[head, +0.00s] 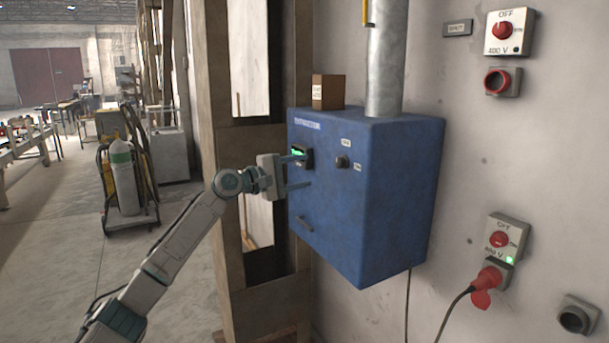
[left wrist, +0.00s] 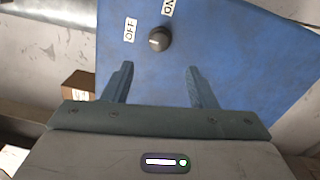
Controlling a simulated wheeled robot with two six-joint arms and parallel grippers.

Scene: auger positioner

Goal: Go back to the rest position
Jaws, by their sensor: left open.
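My left gripper (head: 298,171) is open and empty in front of the blue extractor box (head: 395,185), on its left side in the head view. The knob also shows in the head view (head: 342,162). I cannot tell whether a fingertip touches the box. My right gripper is out of view.
A cardboard box (head: 328,92) stands on top of the blue box beside a metal pipe (head: 386,60). Wooden posts (head: 232,200) stand close behind my left arm. Wall switches and a red plug (head: 489,279) are on the right. The floor at left is open before a gas cylinder cart (head: 124,180).

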